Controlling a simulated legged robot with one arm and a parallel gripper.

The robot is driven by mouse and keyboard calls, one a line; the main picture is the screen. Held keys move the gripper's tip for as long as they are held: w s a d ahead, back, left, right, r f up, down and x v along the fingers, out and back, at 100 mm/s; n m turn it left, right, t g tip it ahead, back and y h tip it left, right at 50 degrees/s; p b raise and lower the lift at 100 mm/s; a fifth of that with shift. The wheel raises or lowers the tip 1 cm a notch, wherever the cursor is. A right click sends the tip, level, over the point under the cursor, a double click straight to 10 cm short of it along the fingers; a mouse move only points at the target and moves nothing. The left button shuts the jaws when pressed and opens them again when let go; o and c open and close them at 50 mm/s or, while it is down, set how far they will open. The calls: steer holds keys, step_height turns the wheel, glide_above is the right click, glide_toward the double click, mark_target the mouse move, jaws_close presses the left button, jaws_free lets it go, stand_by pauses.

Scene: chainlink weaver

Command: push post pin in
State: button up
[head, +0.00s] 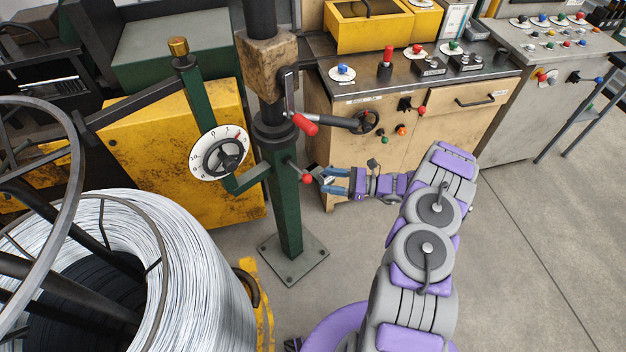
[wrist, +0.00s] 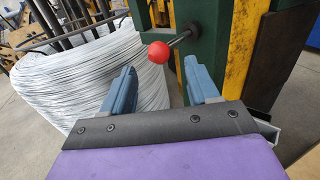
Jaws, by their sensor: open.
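The post pin (head: 306,178) has a red ball knob on a thin metal rod. It sticks out from the dark green post (head: 287,215). In the wrist view the red knob (wrist: 161,52) is just beyond my fingertips, between them from side to side, and its rod runs up and right to the green post (wrist: 207,60). My gripper (head: 323,180) is close to the right of the knob in the head view. In the wrist view my gripper (wrist: 164,82) is open, with nothing between its blue fingers. I cannot tell whether a fingertip touches the knob.
A large wire coil (head: 200,265) stands at the left. A wooden control cabinet (head: 440,115) is behind my arm. The floor at the right (head: 530,240) is clear.

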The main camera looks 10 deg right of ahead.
mark_target(305, 176)
steer(key=x, duration=0.6)
steer(key=shift+b, duration=0.4)
jaws_close()
